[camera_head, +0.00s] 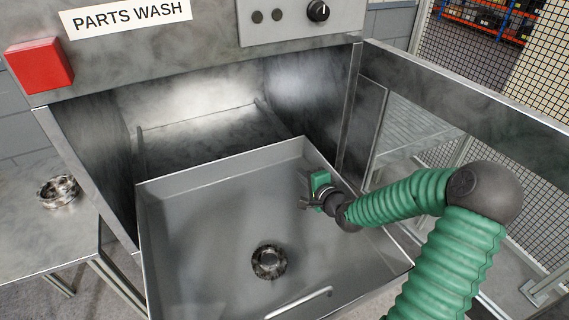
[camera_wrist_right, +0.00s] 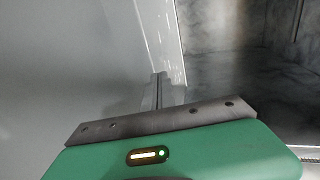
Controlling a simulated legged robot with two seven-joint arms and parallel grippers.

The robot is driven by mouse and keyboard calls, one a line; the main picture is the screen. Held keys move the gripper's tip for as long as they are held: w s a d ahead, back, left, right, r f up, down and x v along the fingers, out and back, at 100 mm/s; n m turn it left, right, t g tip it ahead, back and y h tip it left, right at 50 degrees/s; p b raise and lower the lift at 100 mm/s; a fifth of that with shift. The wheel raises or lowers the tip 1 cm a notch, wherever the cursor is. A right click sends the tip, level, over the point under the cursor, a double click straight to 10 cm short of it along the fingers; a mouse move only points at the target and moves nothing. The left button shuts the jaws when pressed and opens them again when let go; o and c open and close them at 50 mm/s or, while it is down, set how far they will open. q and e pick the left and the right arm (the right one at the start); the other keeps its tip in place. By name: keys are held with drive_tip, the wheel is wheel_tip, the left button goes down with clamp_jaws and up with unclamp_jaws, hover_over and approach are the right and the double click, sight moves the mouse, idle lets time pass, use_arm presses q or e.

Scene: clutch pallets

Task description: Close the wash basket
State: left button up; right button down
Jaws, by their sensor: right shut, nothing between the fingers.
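The wash basket (camera_head: 190,225) is a grey metal tray pulled out of the parts washer's dark opening (camera_head: 200,120). A round metal clutch part (camera_head: 269,262) lies on its floor. A pale bar handle (camera_head: 299,303) shows at its front edge. My right gripper (camera_head: 305,190) is shut and empty, over the right side of the basket near its back corner. I cannot tell whether it touches the basket. In the right wrist view the closed fingers (camera_wrist_right: 160,92) are in front of a grey wall and a bright metal edge. My left gripper is not in view.
The washer's windowed door (camera_head: 470,95) stands open on the right, close to my right arm. A metal table (camera_head: 60,235) on the left holds another round metal part (camera_head: 58,191). A red button box (camera_head: 40,66) and a black knob (camera_head: 318,11) are on the washer front.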

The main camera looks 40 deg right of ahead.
sight(280, 153)
drive_tip(key=x, duration=1.2)
drive_tip(key=shift+w+d+r+b, duration=0.15)
drive_tip(key=shift+w+r+b, duration=0.2)
drive_tip(key=shift+b, duration=0.05)
drive_tip(key=shift+w+r, duration=0.1)
drive_tip(key=shift+w, duration=0.2)
